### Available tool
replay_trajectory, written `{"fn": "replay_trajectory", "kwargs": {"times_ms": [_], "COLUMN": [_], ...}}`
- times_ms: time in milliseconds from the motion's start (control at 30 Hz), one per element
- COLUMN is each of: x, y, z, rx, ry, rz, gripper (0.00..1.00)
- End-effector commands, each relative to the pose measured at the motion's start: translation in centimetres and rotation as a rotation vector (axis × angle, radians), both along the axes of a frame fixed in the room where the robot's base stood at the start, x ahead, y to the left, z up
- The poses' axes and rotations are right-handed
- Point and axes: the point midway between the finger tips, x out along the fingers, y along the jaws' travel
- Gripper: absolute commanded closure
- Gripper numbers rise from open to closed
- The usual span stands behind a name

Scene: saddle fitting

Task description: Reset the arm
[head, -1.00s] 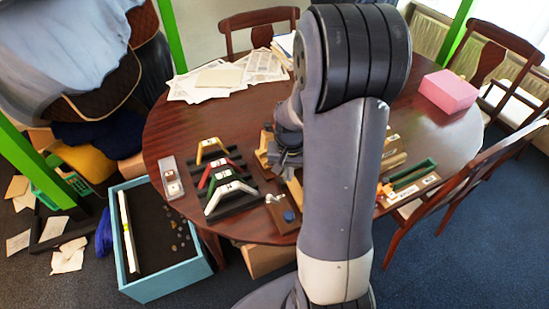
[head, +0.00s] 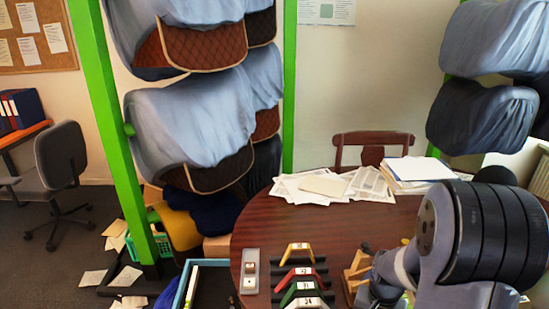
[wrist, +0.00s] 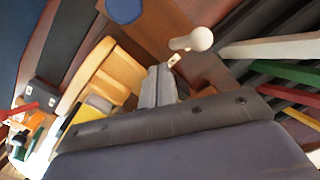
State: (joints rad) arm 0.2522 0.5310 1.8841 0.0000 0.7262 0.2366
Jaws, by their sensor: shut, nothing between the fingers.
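My arm (head: 470,245) rises at the lower right of the head view, over the dark wooden table (head: 265,225). In the wrist view my gripper (wrist: 158,78) is shut, its two grey fingers together with nothing between them. The fingers point at the tabletop beside a pale wooden stand (wrist: 102,85) and a white rounded knob (wrist: 197,40). The gap between the fingertips and the table is hard to judge. In the head view the gripper end is low and partly cut off by the bottom edge.
Yellow (head: 298,252), red (head: 299,273), green and white arched pieces sit in a row left of my arm; some also show at right in the wrist view. A small tray (head: 250,283) lies farther left. Papers (head: 325,186) cover the back. Green posts (head: 112,130) carry covered saddles.

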Motion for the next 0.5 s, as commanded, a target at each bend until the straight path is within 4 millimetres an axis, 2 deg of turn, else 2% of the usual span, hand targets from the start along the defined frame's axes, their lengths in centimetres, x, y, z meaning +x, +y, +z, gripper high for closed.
{"fn": "replay_trajectory", "kwargs": {"times_ms": [267, 500], "x": [0.0, 0.0], "y": [-0.1, -0.4], "z": [0.2, 1.9], "rx": [0.000, 0.000], "ry": [0.000, -0.001], "rz": [-0.001, -0.001], "gripper": [1.00, 1.00]}}
